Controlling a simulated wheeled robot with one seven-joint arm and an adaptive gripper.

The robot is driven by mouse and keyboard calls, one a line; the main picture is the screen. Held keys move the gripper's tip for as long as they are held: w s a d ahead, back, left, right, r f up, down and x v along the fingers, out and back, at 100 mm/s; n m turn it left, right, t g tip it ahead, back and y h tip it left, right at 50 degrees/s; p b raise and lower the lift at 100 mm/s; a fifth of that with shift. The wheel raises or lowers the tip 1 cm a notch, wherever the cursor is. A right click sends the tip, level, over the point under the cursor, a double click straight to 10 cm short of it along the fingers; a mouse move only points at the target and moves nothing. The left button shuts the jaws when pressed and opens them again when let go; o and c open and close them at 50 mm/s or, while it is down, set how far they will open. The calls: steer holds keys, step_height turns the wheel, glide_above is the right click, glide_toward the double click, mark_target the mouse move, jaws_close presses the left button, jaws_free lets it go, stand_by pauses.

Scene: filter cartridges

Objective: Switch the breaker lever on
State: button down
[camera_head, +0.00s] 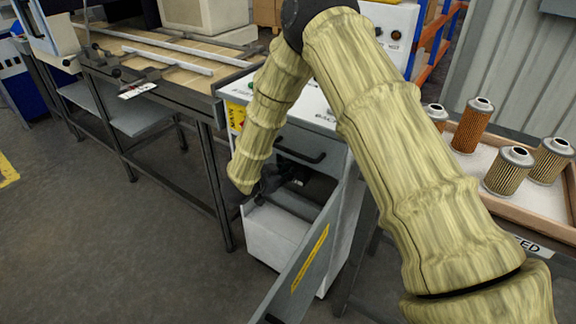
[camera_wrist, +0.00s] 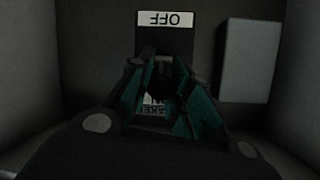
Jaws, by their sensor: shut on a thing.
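My gripper (camera_head: 272,184) reaches into an open compartment of a white cabinet (camera_head: 268,240), under a drawer with a black handle. In the wrist view my gripper (camera_wrist: 162,72) has its green-lined fingers shut on the dark breaker lever (camera_wrist: 159,88), which is mostly hidden between them. An upside-down OFF label (camera_wrist: 166,19) sits on a dark plate just beyond the fingertips. Another label (camera_wrist: 155,108) shows only partly between the fingers. The lever cannot be made out in the head view, and its exact position is hard to tell.
The open cabinet door (camera_head: 313,258), with a yellow strip, stands right of my gripper. A grey box (camera_wrist: 248,60) is on the compartment's back wall. A workbench (camera_head: 165,85) stands left. A tray (camera_head: 535,237) with several filter cartridges (camera_head: 472,127) is at right.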

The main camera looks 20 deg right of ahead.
steer(key=shift+w+r+g+y+p, duration=0.15)
steer(key=shift+r+g+y+p, duration=0.45)
steer(key=shift+p, duration=0.95)
steer(key=shift+f+y, duration=0.15)
steer(key=shift+y, duration=0.15)
steer(key=c, duration=1.3)
jaws_free()
steer(key=shift+a, duration=0.15)
steer(key=shift+o, duration=0.2)
steer(key=shift+d, duration=0.25)
steer(key=shift+s+a+r, duration=0.2)
steer(key=shift+a+r, duration=0.1)
steer(key=shift+a, duration=0.1)
steer(key=v, duration=1.1)
steer(key=shift+p, duration=0.3)
